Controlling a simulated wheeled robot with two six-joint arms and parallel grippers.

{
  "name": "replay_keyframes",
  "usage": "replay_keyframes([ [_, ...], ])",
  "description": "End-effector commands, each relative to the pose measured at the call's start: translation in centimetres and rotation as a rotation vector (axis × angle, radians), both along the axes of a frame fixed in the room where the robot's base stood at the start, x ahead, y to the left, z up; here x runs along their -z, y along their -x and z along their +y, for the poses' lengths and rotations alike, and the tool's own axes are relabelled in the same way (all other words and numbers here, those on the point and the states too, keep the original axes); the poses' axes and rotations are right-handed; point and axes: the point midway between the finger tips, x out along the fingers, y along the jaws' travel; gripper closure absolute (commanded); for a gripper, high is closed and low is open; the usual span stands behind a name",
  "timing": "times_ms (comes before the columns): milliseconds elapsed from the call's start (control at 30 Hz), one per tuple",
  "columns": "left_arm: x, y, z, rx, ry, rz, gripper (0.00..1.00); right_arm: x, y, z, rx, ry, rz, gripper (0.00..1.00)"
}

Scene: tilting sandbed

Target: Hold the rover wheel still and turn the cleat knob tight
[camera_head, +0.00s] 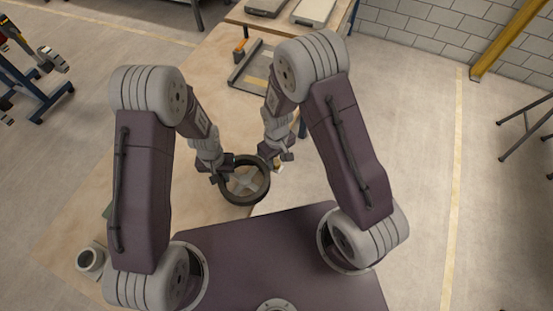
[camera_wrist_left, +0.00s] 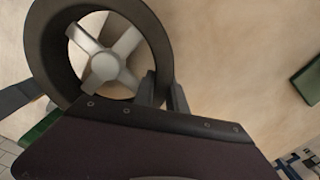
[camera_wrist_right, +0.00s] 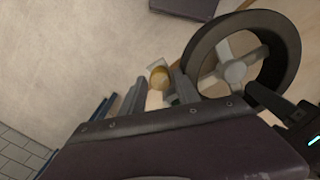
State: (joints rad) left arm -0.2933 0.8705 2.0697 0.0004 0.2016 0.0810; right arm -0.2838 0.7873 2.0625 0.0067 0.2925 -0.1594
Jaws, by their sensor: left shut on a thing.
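The rover wheel (camera_head: 233,197) is a dark ring with pale spokes, near the table's edge in front of me. My left gripper (camera_head: 224,174) is shut on its rim; in the left wrist view the wheel (camera_wrist_left: 160,45) has its rim at the two fingers (camera_wrist_left: 162,90). The cleat knob (camera_wrist_right: 158,77) is a small yellow-orange cylinder beside the wheel in the right wrist view, with a pale piece behind it. My right gripper (camera_wrist_right: 158,95) is open, and the knob shows between and beyond its fingers, apparently not gripped. In the head view my right gripper (camera_head: 276,157) is right of the wheel.
The wooden table (camera_head: 190,220) runs away from me. A grey cup (camera_head: 91,260) stands at its near left. A grey frame (camera_head: 250,75) with an orange-handled tool (camera_head: 240,52) lies further back, before grey trays (camera_head: 314,11). Open floor is to the right.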

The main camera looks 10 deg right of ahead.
Motion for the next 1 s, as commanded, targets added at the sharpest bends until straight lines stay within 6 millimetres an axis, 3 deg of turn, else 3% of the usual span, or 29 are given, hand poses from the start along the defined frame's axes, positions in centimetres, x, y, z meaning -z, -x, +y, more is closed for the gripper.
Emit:
replay_keyframes([
  [100, -0.04, -0.05, -0.01, 0.0, 0.0, -0.001, 1.0, -0.04, -0.02, 0.01, 0.0, 0.0, -0.001, 0.62],
  [233, -0.04, -0.04, -0.01, 0.0, 0.0, -0.001, 1.0, -0.06, -0.02, 0.0, 0.0, 0.0, -0.001, 0.99],
  [267, -0.04, -0.04, -0.01, 0.0, 0.0, -0.001, 1.0, -0.06, -0.02, 0.0, 0.0, 0.0, 0.0, 1.0],
  [567, -0.03, -0.03, -0.01, 0.0, 0.0, -0.001, 1.0, -0.08, -0.03, 0.0, 0.044, 0.0, -0.001, 1.0],
  [1000, -0.02, 0.01, 0.01, -0.001, 0.0, 0.0, 1.0, -0.09, -0.04, -0.01, 0.329, 0.0, 0.0, 1.0],
])
